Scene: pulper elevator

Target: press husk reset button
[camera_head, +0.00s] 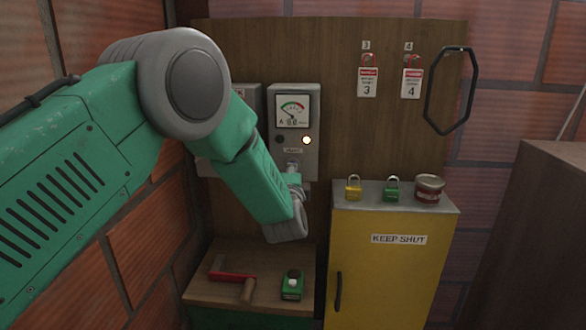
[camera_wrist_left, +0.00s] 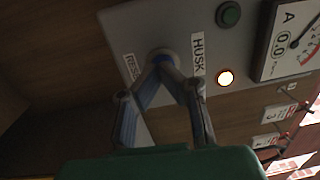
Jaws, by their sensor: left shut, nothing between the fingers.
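The grey husk panel (camera_head: 313,110) is on the wooden board, with a gauge (camera_head: 292,108) at its top, a dark round button (camera_head: 280,139) and a lit lamp (camera_head: 306,140). In the left wrist view, the HUSK label (camera_wrist_left: 197,54) and a partly hidden label starting "RES" (camera_wrist_left: 130,67) flank a round button mount (camera_wrist_left: 174,52). My left gripper (camera_wrist_left: 162,60) is shut and empty, its fingertips over that mount and covering its middle. Whether they touch or press it, I cannot tell. In the head view the gripper (camera_head: 294,168) is at the panel's lower part. My right gripper is out of view.

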